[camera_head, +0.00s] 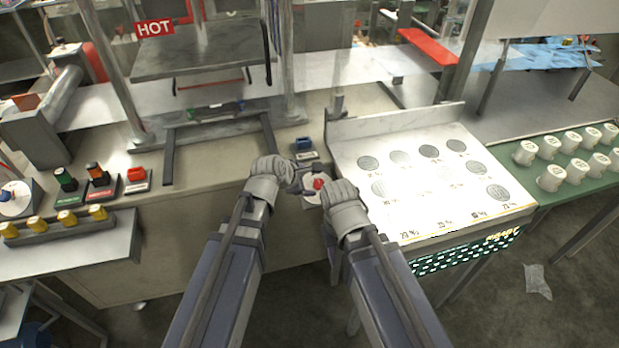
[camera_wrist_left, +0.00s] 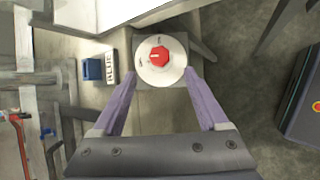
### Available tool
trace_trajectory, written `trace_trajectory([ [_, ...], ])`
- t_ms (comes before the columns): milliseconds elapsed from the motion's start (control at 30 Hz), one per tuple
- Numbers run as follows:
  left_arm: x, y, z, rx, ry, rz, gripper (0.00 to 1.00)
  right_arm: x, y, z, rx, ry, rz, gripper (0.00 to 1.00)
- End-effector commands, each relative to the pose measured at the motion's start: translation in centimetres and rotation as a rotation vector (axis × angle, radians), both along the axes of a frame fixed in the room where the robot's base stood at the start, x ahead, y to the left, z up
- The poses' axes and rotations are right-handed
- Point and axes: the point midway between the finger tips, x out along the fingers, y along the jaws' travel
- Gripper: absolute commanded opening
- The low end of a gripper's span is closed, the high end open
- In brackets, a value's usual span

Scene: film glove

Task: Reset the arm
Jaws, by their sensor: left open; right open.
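My left gripper (camera_head: 304,180) is in front of the machine, close to a red knob (camera_head: 318,184) on a white round dial. In the left wrist view, my left gripper (camera_wrist_left: 160,100) is open with its two fingers spread. The red knob (camera_wrist_left: 159,56) and its white dial (camera_wrist_left: 160,72) show between and beyond the fingertips, and nothing is held. My right gripper (camera_head: 326,186) is at the right of the dial in the head view, slightly lower than the left. The wrists and hands hide part of the dial and the right fingertips.
A blue block marked BLUE (camera_wrist_left: 93,68) sits beside the dial. A white panel with grey discs (camera_head: 430,190) stands to the right, and white cups (camera_head: 550,178) line a green surface beyond it. A HOT sign (camera_head: 154,28) marks the press. Colored switches (camera_head: 98,174) and yellow knobs (camera_head: 67,218) are at left.

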Motion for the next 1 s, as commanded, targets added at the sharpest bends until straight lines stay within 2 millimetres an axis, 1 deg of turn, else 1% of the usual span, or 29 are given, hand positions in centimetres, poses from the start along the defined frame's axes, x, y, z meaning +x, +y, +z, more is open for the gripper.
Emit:
trace_trajectory([
  [367, 0.0, 0.1, -0.1, 0.007, -0.001, -0.007, 0.76, 0.0, 0.0, -0.1, 0.0, 0.0, 0.0, 0.5],
  [467, -0.5, 0.6, -0.5, 0.067, -0.004, -0.065, 0.76, 0.0, 0.0, -0.1, 0.0, 0.0, 0.0, 0.5],
  [567, -1.8, 2.0, -1.4, 0.202, -0.007, -0.209, 0.76, 0.0, 0.0, -0.1, 0.0, 0.0, 0.0, 0.5],
  [667, -3.6, 3.9, -2.6, 0.375, -0.002, -0.421, 0.76, 0.0, 0.0, -0.1, 0.0, 0.0, 0.0, 0.5],
  [800, -6.4, 6.6, -3.9, 0.589, 0.017, -0.75, 0.76, 0.0, 0.0, -0.1, 0.0, 0.0, 0.0, 0.5],
  [900, -8.2, 8.4, -4.6, 0.7, 0.035, -0.97, 0.76, 0.0, 0.0, -0.1, 0.0, 0.0, 0.0, 0.5],
  [1000, -9.7, 9.8, -5.0, 0.771, 0.05, -1.152, 0.76, 0.0, 0.0, -0.1, 0.0, 0.0, 0.0, 0.5],
])
